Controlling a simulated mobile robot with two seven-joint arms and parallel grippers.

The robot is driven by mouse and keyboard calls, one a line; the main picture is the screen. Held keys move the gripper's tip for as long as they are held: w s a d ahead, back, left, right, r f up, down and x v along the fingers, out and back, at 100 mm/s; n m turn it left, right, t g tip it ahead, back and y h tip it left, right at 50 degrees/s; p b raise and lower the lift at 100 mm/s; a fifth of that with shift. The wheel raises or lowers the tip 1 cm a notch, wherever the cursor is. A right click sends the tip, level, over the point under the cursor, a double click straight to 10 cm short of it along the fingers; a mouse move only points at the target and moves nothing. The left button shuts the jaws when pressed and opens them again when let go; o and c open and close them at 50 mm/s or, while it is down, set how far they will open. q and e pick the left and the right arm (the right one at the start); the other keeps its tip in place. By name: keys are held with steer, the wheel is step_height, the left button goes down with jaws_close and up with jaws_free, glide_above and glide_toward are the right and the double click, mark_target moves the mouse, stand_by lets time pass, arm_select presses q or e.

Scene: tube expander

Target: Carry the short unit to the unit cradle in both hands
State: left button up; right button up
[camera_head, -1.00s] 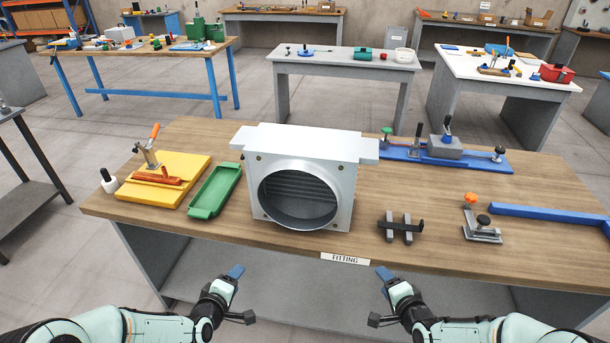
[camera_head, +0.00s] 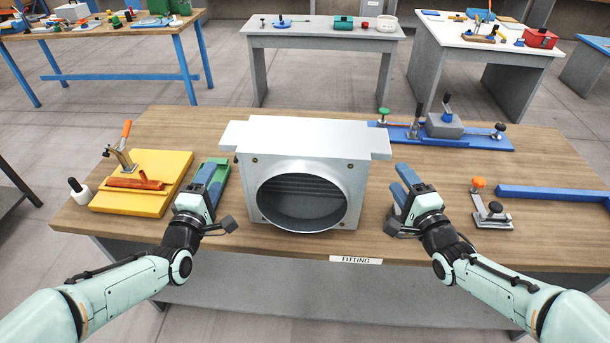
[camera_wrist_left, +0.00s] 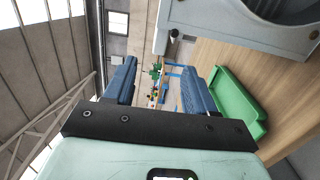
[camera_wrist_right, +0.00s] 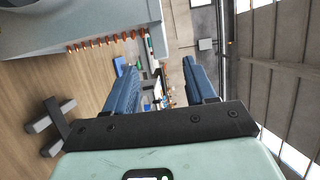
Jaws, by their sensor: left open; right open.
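The short unit, a silver box (camera_head: 300,141) with a round front opening and a lug on each side at the top, stands upright on the wooden bench. My left gripper (camera_head: 212,174) is open and empty, just left of it, over the green tray (camera_head: 220,181). My right gripper (camera_head: 403,180) is open and empty, to its right. Neither touches the unit. Part of the unit shows in the left wrist view (camera_wrist_left: 205,18) and the right wrist view (camera_wrist_right: 75,28). I cannot tell which thing is the unit cradle.
A black-and-grey stand (camera_wrist_right: 48,122) is mostly hidden by my right gripper in the head view. A yellow board (camera_head: 170,167) lies at the left. A blue fixture (camera_head: 480,138) is behind right; a clamp (camera_head: 490,213) and a blue bar (camera_head: 555,195) lie at the right.

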mark_target(228, 149)
arm_select(q)
steer(key=w, duration=0.4)
steer(key=w+d, duration=0.1)
steer(key=w, duration=0.8)
steer(key=shift+w+d, duration=0.2)
steer(key=shift+d, duration=0.1)
arm_select(e)
steer(key=x, duration=1.3)
steer(key=shift+w+a, duration=0.15)
steer(key=shift+w, duration=0.1)
arm_select(q)
jaws_close()
arm_select(e)
jaws_close()
arm_select(q)
steer(key=shift+f, duration=0.1)
